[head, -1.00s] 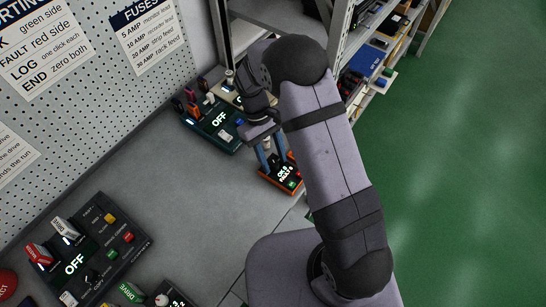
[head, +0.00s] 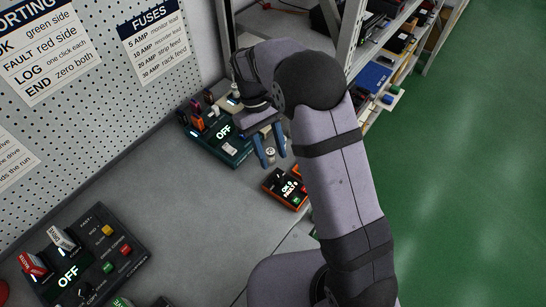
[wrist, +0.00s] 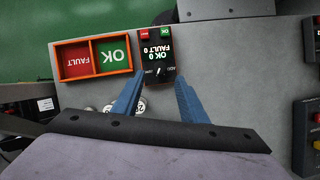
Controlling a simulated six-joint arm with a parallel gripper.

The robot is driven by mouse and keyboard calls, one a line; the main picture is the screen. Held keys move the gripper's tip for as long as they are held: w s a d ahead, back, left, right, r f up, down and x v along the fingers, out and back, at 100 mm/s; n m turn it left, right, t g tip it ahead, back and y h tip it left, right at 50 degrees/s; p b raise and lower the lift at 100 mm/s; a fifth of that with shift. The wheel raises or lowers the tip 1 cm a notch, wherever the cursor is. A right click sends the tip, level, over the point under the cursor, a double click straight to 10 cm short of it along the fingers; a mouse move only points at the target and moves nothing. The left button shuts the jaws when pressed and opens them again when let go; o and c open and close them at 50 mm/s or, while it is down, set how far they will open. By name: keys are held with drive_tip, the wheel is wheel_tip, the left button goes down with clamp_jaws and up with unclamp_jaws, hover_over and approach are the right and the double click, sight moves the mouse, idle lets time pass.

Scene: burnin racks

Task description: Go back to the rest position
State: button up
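My gripper (head: 271,152) is open and empty above the grey bench. In the head view its two blue fingers point down, just up and left of an orange-edged counter box (head: 285,188). The counter's display reads OK 0 and FAULT 0. In the wrist view the counter box (wrist: 158,45) lies beyond the spread fingertips of the gripper (wrist: 160,76), and nothing is between them. My arm hides part of the bench and shelving in the head view.
A dark device reading OFF (head: 222,131) stands beside the gripper at the bench's back. Another OFF panel (head: 68,275) is at lower left. An orange tray (wrist: 92,72) has red FAULT and green OK compartments. Metal shelving (head: 352,30) rises behind the arm. The bench middle is clear.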

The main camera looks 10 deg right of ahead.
drive_tip(key=shift+d, duration=0.1)
idle(0.3)
drive_tip(key=s+d+r+m+t+y, duration=0.1)
drive_tip(key=s+d+m+t, duration=0.1)
drive_tip(key=s, duration=0.6)
drive_tip(key=s+d+m+t+y, duration=0.1)
drive_tip(key=s+d+m+t, duration=0.1)
drive_tip(key=s+d, duration=0.4)
drive_tip(key=shift+s+d+r+m, duration=0.25)
drive_tip(key=shift+s+r+m, duration=0.1)
drive_tip(key=shift+s+m, duration=0.6)
idle(0.8)
